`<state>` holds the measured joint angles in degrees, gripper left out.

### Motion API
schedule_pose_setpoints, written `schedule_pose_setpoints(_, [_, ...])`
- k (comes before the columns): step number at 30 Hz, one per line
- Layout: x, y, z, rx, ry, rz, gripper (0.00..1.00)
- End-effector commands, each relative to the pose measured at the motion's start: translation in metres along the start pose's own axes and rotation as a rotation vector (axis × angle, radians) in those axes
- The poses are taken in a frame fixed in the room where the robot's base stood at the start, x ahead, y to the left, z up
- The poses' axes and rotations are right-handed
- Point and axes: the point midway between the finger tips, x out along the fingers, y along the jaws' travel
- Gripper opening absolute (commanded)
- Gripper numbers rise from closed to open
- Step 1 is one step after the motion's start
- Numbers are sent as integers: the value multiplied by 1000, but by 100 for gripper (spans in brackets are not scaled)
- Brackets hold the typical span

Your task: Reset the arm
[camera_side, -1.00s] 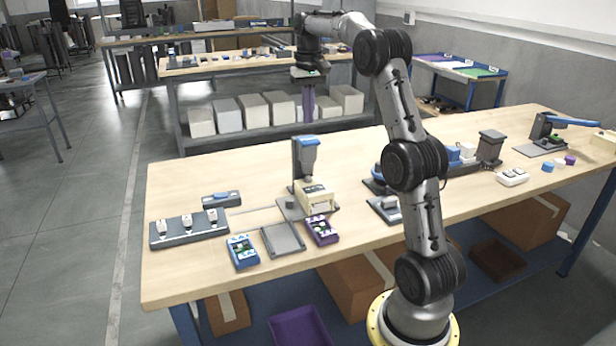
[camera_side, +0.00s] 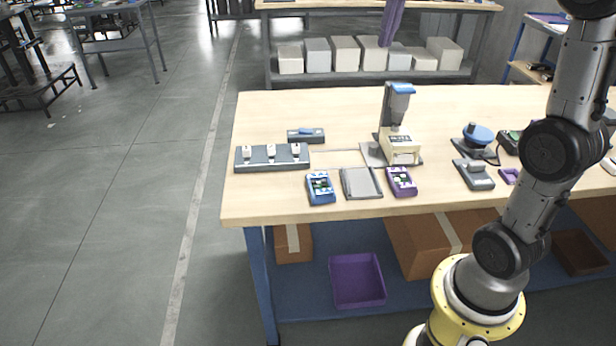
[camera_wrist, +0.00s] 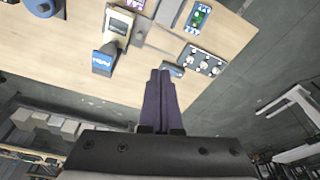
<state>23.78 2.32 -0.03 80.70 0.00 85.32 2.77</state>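My gripper (camera_wrist: 160,75) has long purple fingers. They lie together in the wrist view, with nothing seen between them, so it looks shut and empty. In the side view only the purple fingers of my gripper (camera_side: 386,40) show at the top edge. They hang high, apart from the table (camera_side: 270,115). The upper part of my arm is cut off by the frame.
The table holds a blue-topped press (camera_side: 398,100) with a cream block (camera_side: 401,150), a grey three-switch strip (camera_side: 272,157), blue device (camera_side: 320,187), purple device (camera_side: 401,181), grey tray (camera_side: 361,183) and blue button (camera_side: 479,135). Air around the fingers is clear.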

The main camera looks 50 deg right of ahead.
Motion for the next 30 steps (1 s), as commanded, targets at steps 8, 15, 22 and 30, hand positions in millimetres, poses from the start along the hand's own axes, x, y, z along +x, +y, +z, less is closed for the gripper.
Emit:
schedule_pose_setpoints(8, [-14, -51, 111, -215, 125, -61, 0])
schedule_pose_setpoints(15, [25, -60, 204, -373, 219, -122, 0])
schedule_pose_setpoints(22, [80, -53, 252, -434, 255, -146, 0])
schedule_pose_setpoints(30, [96, -54, 250, -440, 282, -150, 0])
